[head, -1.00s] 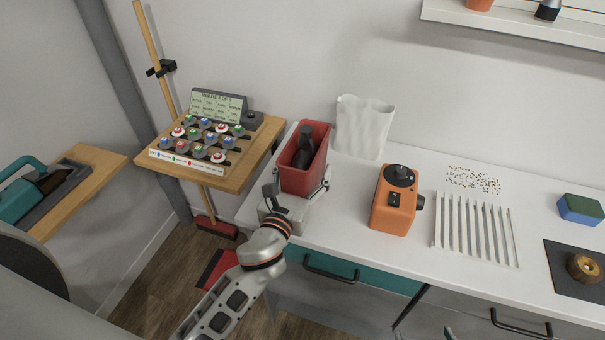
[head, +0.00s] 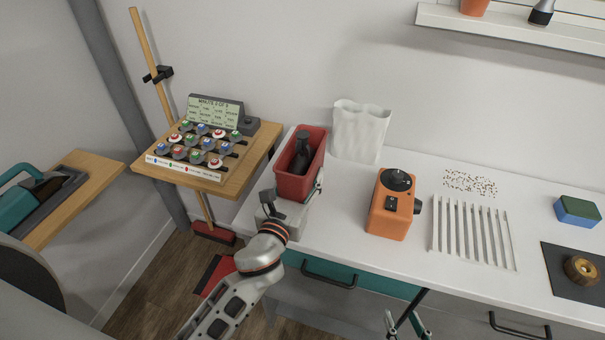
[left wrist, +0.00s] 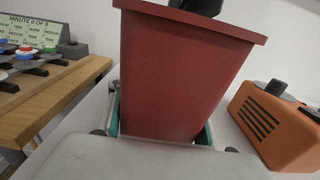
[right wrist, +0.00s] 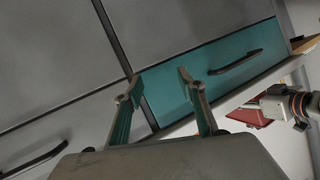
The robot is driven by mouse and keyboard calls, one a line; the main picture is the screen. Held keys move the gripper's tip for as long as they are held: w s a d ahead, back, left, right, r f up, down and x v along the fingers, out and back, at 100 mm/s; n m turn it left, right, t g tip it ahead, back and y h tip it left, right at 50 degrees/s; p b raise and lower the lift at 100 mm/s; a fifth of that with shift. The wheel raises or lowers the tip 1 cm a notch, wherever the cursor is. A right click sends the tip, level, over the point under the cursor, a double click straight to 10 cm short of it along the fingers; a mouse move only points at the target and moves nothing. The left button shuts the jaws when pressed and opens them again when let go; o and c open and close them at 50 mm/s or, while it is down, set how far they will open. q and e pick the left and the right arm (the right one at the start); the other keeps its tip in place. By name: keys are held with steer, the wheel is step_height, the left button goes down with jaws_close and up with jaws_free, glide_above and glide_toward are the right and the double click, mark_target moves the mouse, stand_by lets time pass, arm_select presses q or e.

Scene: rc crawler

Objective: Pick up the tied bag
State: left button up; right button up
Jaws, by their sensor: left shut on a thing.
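A white bag (head: 360,134) stands upright at the back of the counter, against the wall, with a wavy top edge. I cannot make out a tie on it. My left gripper (head: 296,197) is shut on a red bin (head: 313,172), left of the bag; in the left wrist view its fingers (left wrist: 158,128) press both sides of the bin (left wrist: 180,75). A dark bottle-like thing (head: 303,158) is in the bin. My right gripper (head: 407,328) is at the bottom edge of the head view, in front of the counter; the right wrist view shows its fingers (right wrist: 160,92) apart and empty.
An orange machine (head: 390,208) stands right of the bag, nearer the front. A slatted white rack (head: 474,235) and small scattered bits (head: 470,184) lie further right. A wooden shelf with coloured knobs (head: 205,160) is at left. The counter directly in front of the bag is clear.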

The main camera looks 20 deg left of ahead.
steer(key=w+a+r+t+y, duration=0.15)
steer(key=a+r+y, duration=0.35)
steer(key=r, duration=0.5)
steer(key=w+a+r+m+t+y, duration=0.1)
steer(key=a+r+t+y, duration=0.2)
steer(key=a+r, duration=0.55)
steer(key=w+a+r+t+y, duration=0.2)
steer(key=a+r+y, duration=0.25)
steer(key=r, duration=0.75)
steer(key=s+a+r+n+g+y, duration=0.2)
steer(key=a+r+n+g+y, duration=0.3)
steer(key=n+g, duration=0.85)
steer(key=s+a+r+n+g+y, duration=0.1)
steer(key=a+r+n+g+y, duration=0.35)
steer(key=a+n+g, duration=0.8)
steer(key=n+t+h, duration=0.7)
steer(key=n+h, duration=1.5)
steer(key=n, duration=0.5)
glide_toward(307, 135)
steer(key=x, duration=1.2)
steer(key=shift+w+a+f, duration=0.1)
steer(key=shift+a+f, duration=0.05)
steer(key=shift+f, duration=0.05)
